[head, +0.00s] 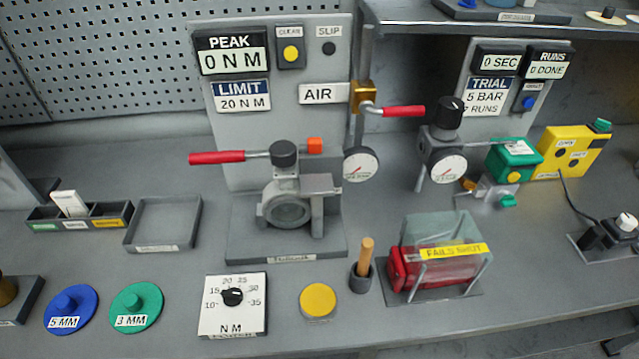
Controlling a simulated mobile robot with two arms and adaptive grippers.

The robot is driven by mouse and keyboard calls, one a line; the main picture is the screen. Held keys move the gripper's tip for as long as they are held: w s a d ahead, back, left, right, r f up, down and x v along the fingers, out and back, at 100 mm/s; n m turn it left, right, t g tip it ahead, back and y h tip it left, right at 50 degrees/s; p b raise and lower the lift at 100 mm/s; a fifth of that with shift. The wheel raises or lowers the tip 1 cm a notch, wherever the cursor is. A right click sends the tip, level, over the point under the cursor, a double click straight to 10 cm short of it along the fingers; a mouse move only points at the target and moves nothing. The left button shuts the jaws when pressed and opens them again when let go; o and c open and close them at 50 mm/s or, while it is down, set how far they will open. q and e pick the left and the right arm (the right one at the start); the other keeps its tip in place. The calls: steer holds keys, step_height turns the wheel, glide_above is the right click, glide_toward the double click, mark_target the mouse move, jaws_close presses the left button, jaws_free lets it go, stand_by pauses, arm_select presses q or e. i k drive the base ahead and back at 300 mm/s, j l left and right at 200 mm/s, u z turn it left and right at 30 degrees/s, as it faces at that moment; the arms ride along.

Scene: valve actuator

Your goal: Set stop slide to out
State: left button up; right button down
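No part is clearly labelled as the stop slide. A grey fixture (284,205) stands on a grey base plate in the middle of the bench, with a round clamp opening and a dark knob on top. A red-handled lever (217,157) points left from it. An orange block (315,145) sits at the right end of a short bar beside the knob. A grey bracket (320,184) stands at the fixture's right side. I cannot tell which of these is the slide, or its position. Neither of my grippers is in view.
A red actuator (407,272) lies under a clear cover at the right front. A wooden-handled tool (366,255) stands in a cup. A dial box (233,303) and yellow button (318,300) are in front. An air valve with red lever (403,111) is behind.

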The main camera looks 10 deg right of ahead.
mark_target(314, 145)
steer(key=k+l+u, duration=0.1)
steer(key=l+u, duration=0.15)
steer(key=k+l+u, duration=0.1)
steer(key=l+u, duration=0.15)
steer(key=k+l+u, duration=0.25)
steer(key=i+l, duration=0.1)
